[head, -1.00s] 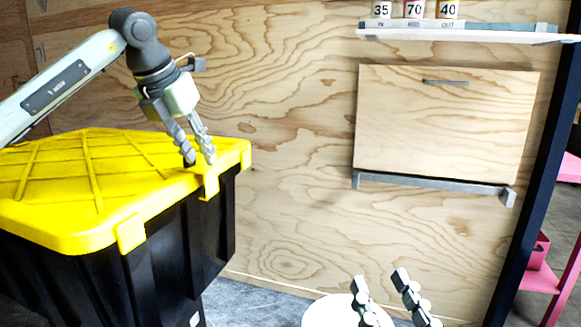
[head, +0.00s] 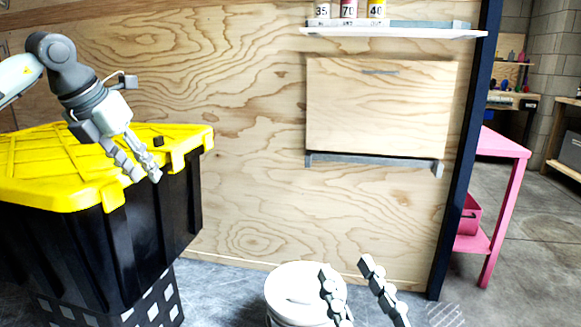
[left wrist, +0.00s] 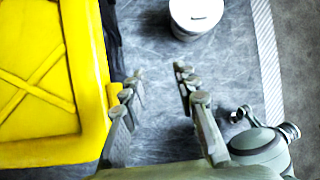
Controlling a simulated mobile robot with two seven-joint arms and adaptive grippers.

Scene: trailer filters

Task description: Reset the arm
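My left gripper (head: 146,178) is at the front right edge of a black bin (head: 150,225) with a yellow lid (head: 70,190). Its fingers are apart with nothing between them. In the left wrist view, the open fingers (left wrist: 160,72) point down over bare floor beside the yellow lid (left wrist: 35,80). My right gripper (head: 345,266) is low at the bottom of the head view, with its fingers apart and empty, in front of a white bucket (head: 292,280).
A small dark block or hole (head: 158,141) shows on the lid. A shelf (head: 395,31) holds several numbered cans. A wooden panel (head: 380,110) is on the plywood wall above a grey ledge (head: 375,163). A pink table (head: 500,150) stands right of a dark post (head: 462,150).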

